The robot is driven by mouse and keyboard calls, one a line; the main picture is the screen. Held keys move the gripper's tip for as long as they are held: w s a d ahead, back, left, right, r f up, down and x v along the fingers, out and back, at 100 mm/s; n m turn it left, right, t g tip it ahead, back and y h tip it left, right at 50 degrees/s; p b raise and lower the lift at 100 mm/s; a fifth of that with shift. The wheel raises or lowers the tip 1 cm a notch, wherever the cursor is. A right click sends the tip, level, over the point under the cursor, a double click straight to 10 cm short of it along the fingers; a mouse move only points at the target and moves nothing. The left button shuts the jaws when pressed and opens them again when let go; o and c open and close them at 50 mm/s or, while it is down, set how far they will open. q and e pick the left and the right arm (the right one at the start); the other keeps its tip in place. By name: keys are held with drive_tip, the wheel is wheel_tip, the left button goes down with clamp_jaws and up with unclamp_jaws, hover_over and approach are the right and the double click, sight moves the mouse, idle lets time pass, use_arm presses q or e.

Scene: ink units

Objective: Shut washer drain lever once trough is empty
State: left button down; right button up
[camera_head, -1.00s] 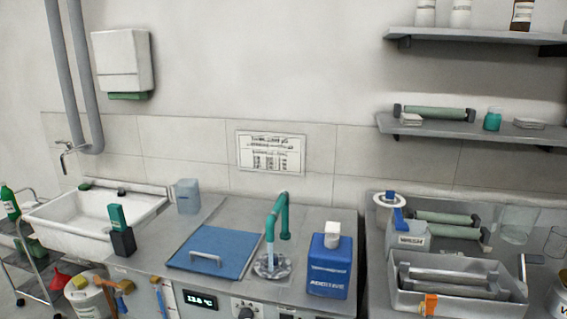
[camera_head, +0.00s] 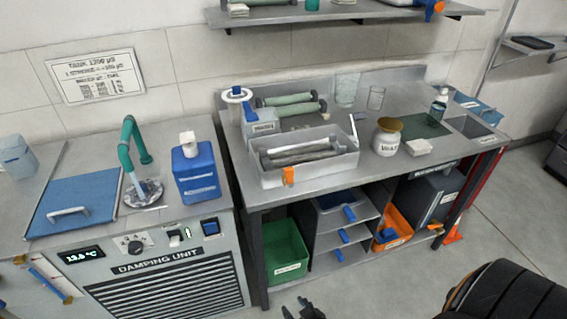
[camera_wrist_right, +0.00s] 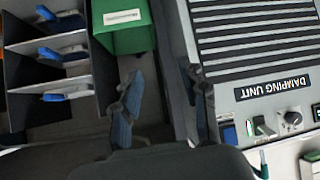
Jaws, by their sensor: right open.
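The grey washer trough (camera_head: 352,163) stands on the right bench, with dark rollers (camera_head: 300,150) lying in it. I cannot tell whether liquid is in its bottom. An orange lever (camera_head: 288,175) sits low on the trough's front wall, near its left corner. My right gripper (camera_head: 303,310) shows at the bottom edge of the head view, below and in front of the bench, well apart from the lever. In the right wrist view its two fingers (camera_wrist_right: 165,105) are spread with nothing between them. The lever is not visible there. My left gripper is not in view.
The damping unit (camera_head: 160,265) with running teal tap (camera_head: 130,140) and blue additive bottle (camera_head: 195,172) stands left. A green bin (camera_head: 285,252) and shelves (camera_head: 340,235) sit under the bench. A jar (camera_head: 387,137) stands right of the trough.

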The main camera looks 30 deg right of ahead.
drive_tip(key=w+d+r+m+t+h+p, duration=0.15)
drive_tip(key=w+r, duration=0.25)
drive_tip(key=r, duration=0.5)
drive_tip(key=w+d+r+n+t, duration=0.1)
drive_tip(key=w+d+r+t, duration=0.25)
drive_tip(key=r, duration=0.55)
drive_tip(key=m+t+h+p, duration=0.1)
drive_tip(key=t+h, duration=0.1)
approach(290, 173)
drive_tip(key=p+x, duration=0.2)
drive_tip(key=x, duration=0.8)
drive_tip(key=shift+w, duration=0.35)
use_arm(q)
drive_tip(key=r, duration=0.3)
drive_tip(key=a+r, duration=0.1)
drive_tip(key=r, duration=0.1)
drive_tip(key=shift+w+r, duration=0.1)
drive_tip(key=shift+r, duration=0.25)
use_arm(e)
clamp_jaws()
